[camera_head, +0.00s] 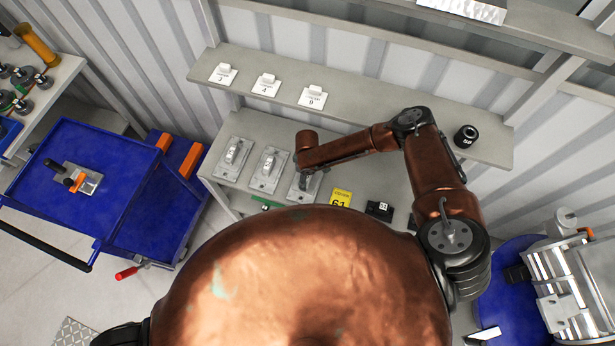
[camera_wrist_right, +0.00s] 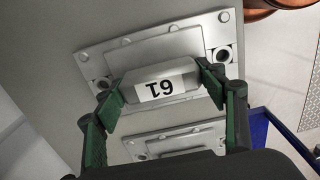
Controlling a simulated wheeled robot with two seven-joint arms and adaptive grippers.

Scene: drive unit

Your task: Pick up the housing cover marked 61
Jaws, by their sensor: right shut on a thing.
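The housing cover marked 61 (camera_wrist_right: 200,47) is a grey metal plate with a raised handle block and corner holes. Its label reads upside down in the right wrist view. My right gripper (camera_wrist_right: 165,92) has its green fingers closed on both sides of the handle block. In the head view, this gripper (camera_head: 305,177) is over the rightmost of three covers (camera_head: 298,192) on the lower shelf, partly hiding it. The cover appears flat on the grey surface; I cannot tell any lift. My left gripper is not in view.
Two similar covers (camera_head: 269,170) (camera_head: 235,156) lie to the left, one close beside the held cover. A yellow card marked 61 (camera_head: 341,197) and a black block (camera_head: 379,210) are to the right. The upper shelf (camera_head: 390,118) overhangs behind. A blue cart (camera_head: 125,160) stands left.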

